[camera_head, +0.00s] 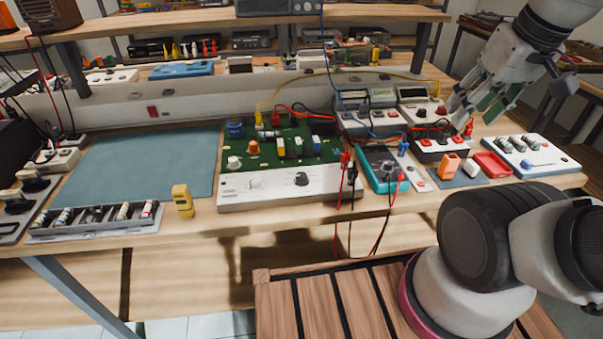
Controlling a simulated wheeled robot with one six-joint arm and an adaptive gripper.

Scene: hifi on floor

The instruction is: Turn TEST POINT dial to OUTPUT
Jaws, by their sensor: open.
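A green circuit board unit (270,165) with a white front panel (335,190) stands at the middle of the bench's front edge. The panel carries a black dial (301,179) and a pale dial (255,182) to its left. The lettering is too small to read, so I cannot tell which one is the TEST POINT dial or where either points. An orange knob (253,147) and a white knob (234,162) sit on the board. My gripper (476,112) is at the upper right, open and empty, above the right end of the bench, well away from the panel.
A teal multimeter (382,168) stands just right of the panel, with red and black leads hanging over the edge. Grey instruments (370,122) with cables stand behind it. A yellow tool (182,200) stands left. The blue-green mat (145,165) is clear.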

